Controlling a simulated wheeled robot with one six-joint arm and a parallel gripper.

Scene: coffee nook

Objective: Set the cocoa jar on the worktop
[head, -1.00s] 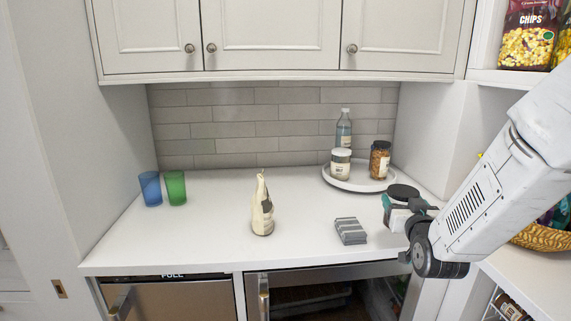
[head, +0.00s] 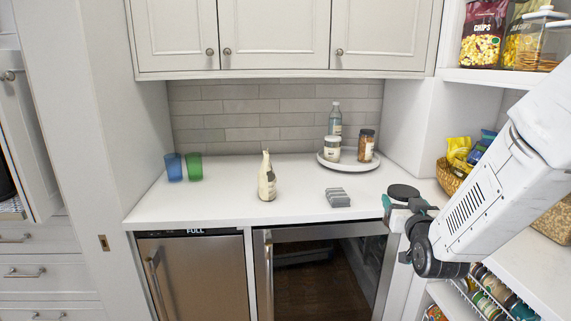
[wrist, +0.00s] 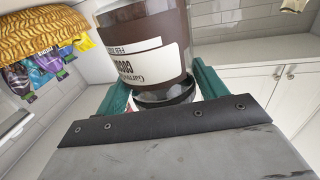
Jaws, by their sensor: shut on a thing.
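The cocoa jar shows in the wrist view (wrist: 150,45) as a brown jar with a white label that reads upside down in the picture. My gripper (wrist: 160,95) is shut on it, a green finger on each side. In the head view the jar's dark lid (head: 403,192) shows above my gripper (head: 408,208), and most of its body is hidden. The jar is held near the right front corner of the white worktop (head: 225,205); I cannot tell whether it is over the edge.
A grey stack (head: 338,197) and a cream bottle (head: 266,178) stand on the worktop. A round white tray (head: 349,166) holds a bottle and two jars at the back right. Blue (head: 173,167) and green (head: 194,166) cups stand at the left. The front middle is clear.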

